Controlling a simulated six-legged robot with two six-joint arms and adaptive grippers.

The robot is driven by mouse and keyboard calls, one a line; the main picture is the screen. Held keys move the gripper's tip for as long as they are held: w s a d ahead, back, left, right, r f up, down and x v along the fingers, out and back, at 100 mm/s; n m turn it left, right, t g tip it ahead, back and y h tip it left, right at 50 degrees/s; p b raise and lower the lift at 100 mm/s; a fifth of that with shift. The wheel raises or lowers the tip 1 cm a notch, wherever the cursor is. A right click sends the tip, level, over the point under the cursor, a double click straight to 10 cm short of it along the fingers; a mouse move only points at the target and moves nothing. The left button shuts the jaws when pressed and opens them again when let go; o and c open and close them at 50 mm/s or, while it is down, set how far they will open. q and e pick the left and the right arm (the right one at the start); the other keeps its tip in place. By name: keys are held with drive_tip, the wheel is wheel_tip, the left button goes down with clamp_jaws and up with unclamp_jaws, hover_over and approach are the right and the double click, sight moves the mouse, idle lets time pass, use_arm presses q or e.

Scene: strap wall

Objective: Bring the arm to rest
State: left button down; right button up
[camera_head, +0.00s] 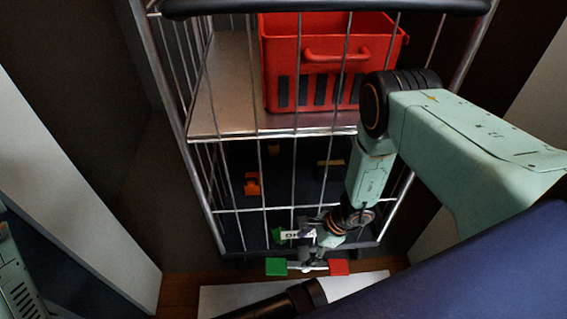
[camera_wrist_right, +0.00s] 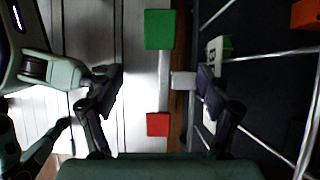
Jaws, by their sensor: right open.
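My right arm reaches down in front of a wire cage cart (camera_head: 212,215) in the head view. My right gripper (camera_head: 309,250) is low at the cart's front. In the right wrist view the two dark fingers of this gripper (camera_wrist_right: 158,85) stand wide apart. A grey bar with a green block (camera_wrist_right: 159,29) at one end and a red block (camera_wrist_right: 158,124) at the other shows between them. The green block (camera_head: 276,266) and red block (camera_head: 339,267) also show just below the gripper in the head view. Whether a finger touches the bar's grey stub, I cannot tell. My left gripper is out of view.
A red crate (camera_head: 325,65) sits on the cart's upper shelf (camera_head: 225,85). Small orange items (camera_head: 252,184) and a green-and-white labelled piece (camera_head: 290,235) are lower inside, behind the wires. Pale panels (camera_head: 75,180) stand on the left. A white sheet (camera_head: 240,298) lies on the floor.

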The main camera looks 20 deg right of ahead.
sight(282, 265)
drive_tip(key=shift+x, duration=6)
drive_tip(key=shift+r, duration=0.1)
